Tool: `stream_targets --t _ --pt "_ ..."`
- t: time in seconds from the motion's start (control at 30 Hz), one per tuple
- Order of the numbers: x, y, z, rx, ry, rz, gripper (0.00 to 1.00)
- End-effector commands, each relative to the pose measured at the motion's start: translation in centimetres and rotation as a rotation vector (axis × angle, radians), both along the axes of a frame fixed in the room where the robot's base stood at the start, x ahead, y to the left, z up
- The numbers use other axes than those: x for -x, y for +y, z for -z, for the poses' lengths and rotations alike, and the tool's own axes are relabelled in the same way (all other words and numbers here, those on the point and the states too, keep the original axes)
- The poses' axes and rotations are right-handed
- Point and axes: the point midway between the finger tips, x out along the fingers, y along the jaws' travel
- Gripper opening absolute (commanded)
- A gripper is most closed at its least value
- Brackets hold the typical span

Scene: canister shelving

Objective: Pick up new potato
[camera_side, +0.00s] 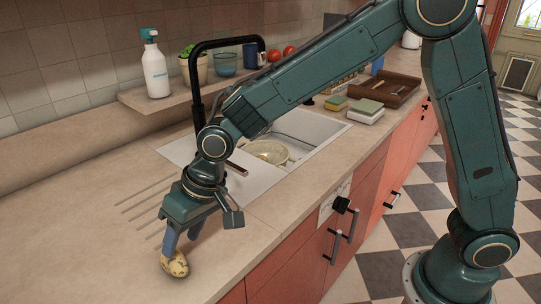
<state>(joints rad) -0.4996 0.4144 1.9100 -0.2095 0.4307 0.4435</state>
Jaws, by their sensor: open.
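A yellowish, speckled potato (175,265) lies on the beige countertop at the lower left, near the counter's front edge. My gripper (181,246) points down right above it. Its blue-grey fingers are apart, and one fingertip is at or just in front of the potato's upper part. The far finger ends a little higher and to the right. I cannot tell whether the fingers touch the potato. Part of its top is hidden by the near finger.
The sink (312,130) with a plate (265,152) and a black faucet (196,95) lies behind my gripper. A white spray bottle (155,70) stands on the back ledge. Sponges (366,108) and a brown tray (385,90) are farther right. The left countertop is clear.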

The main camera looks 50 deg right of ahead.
Motion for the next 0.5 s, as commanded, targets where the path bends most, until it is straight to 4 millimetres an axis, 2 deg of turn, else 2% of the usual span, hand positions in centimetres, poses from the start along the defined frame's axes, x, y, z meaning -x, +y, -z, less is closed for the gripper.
stream_targets --t 0.17,0.5 --pt "-0.1 0.2 0.6 0.001 0.002 0.000 0.49" --pt "-0.9 1.4 3.7 0.001 0.002 -0.002 0.49"
